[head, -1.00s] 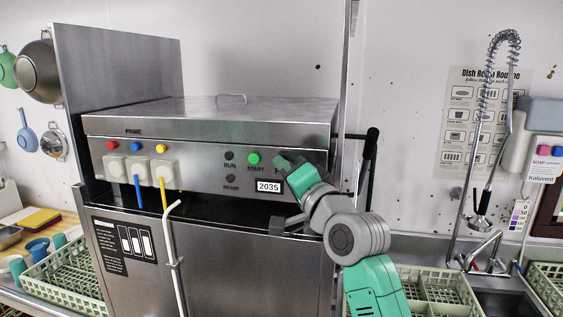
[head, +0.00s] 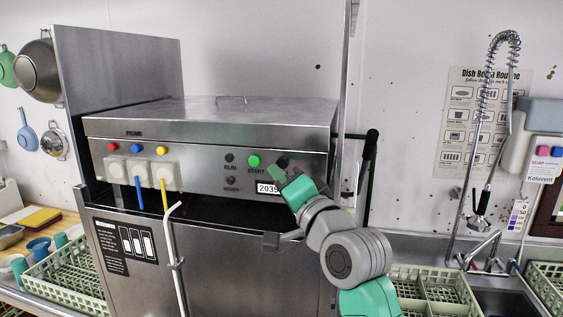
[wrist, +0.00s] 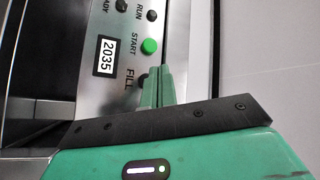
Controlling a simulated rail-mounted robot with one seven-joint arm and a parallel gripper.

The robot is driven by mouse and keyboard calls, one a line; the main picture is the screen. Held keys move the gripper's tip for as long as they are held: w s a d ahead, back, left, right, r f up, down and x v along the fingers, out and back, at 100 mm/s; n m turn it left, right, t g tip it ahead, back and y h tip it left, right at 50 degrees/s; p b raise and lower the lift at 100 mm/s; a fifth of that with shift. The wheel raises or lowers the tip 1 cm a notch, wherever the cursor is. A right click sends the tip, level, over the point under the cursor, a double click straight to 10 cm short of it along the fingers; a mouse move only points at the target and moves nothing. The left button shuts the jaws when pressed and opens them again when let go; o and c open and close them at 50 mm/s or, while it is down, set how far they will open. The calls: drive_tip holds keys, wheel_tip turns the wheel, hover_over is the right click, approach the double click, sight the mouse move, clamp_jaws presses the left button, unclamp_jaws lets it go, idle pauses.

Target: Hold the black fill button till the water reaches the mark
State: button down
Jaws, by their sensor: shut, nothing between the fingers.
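The black fill button (head: 282,162) is on the steel front panel of the dish machine, right of the green START button (head: 254,160). In the wrist view the fill button (wrist: 143,79) shows beside the FILL label, partly hidden by my fingers. My gripper (head: 276,174) is shut and empty, with its tips just below and in front of the fill button. In the wrist view my gripper (wrist: 157,72) has both green fingers together, pointing at the panel. Whether they touch the button I cannot tell. No water or water mark can be made out.
A display (head: 268,187) reading 2035 sits below the START button, partly beside my gripper. RUN (head: 229,158) and READY indicators are left of it. A black-handled lever (head: 371,145) stands right of the machine. Green racks (head: 425,270) lie at lower right.

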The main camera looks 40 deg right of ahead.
drive_tip(key=shift+s+a+p, duration=0.15)
drive_tip(key=shift+s+a, duration=0.3)
drive_tip(key=shift+a, duration=0.2)
drive_tip(key=shift+s+a+p, duration=0.15)
drive_tip(key=shift+s+a, duration=0.3)
drive_tip(key=shift+a, duration=0.2)
drive_tip(key=s+a+r+n+t+y+p, duration=0.1)
drive_tip(key=a+r+n+y, duration=0.2)
drive_tip(key=a, duration=0.8)
drive_tip(key=s+a+r+n+t+p, duration=0.1)
drive_tip(key=a+r+n+t, duration=0.3)
drive_tip(key=a, duration=0.7)
drive_tip(key=s+a+r+n+p, duration=0.1)
drive_tip(key=s+a+n, duration=0.2)
drive_tip(key=s+a, duration=0.3)
drive_tip(key=s+a+r+n+y+p, duration=0.1)
drive_tip(key=s+a+r+n, duration=0.1)
drive_tip(key=s+a+n, duration=0.2)
drive_tip(key=s+a, duration=0.3)
drive_tip(key=a, duration=0.2)
drive_tip(key=shift+s+r+y, duration=0.25)
drive_tip(key=shift+y, duration=0.05)
